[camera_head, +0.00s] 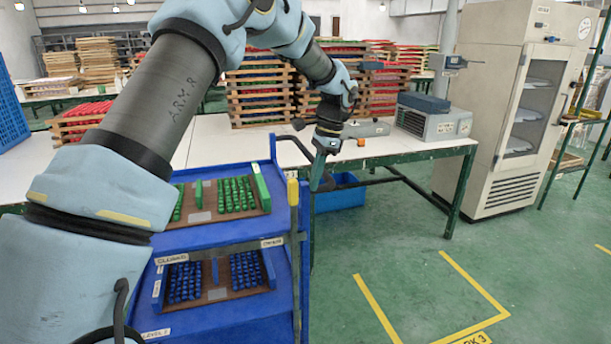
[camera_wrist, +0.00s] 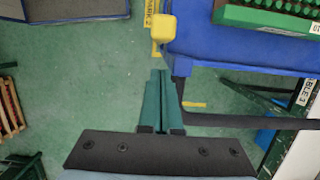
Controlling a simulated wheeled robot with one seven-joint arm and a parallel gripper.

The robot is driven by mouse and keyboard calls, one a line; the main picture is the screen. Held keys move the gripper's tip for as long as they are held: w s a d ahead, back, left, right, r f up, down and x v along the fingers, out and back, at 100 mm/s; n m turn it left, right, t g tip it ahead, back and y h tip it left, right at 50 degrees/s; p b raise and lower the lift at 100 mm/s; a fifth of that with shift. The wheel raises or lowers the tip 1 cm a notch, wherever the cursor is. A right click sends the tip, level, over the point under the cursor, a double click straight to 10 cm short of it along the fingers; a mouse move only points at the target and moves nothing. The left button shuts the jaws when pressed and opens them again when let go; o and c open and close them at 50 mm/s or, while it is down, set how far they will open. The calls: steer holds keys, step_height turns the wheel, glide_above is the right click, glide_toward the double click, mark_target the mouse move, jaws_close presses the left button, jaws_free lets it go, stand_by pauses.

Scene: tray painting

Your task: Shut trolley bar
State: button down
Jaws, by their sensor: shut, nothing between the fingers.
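The blue trolley (camera_head: 235,234) stands at left centre in the head view, with its blue corner (camera_wrist: 240,45) at upper right in the wrist view. An upright post with a yellow cap (camera_head: 293,192) stands at its near right corner; the yellow cap (camera_wrist: 162,28) also shows in the wrist view. A black bar (camera_wrist: 225,121) runs out from the trolley's edge. I cannot tell which of these is the trolley bar. My gripper (camera_head: 317,183) points down just right of the trolley. Its green fingers (camera_wrist: 160,75) are together and empty, apart from the cap and left of the black bar.
Trays of green pieces (camera_head: 236,195) and blue pieces (camera_head: 246,270) lie on the trolley shelves. A white table (camera_head: 215,140) with stacked racks stands behind. A blue bin (camera_head: 341,193) sits under it. A cabinet (camera_head: 512,100) stands right.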

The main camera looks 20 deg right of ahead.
steer(key=shift+w+a+r+p, duration=0.1)
steer(key=shift+a+p, duration=0.2)
steer(key=shift+a, duration=1)
steer(key=w+a+p, duration=0.1)
steer(key=w+a, duration=0.2)
steer(key=a, duration=2.2)
steer(key=shift+a+p, duration=0.3)
steer(key=shift+w, duration=0.1)
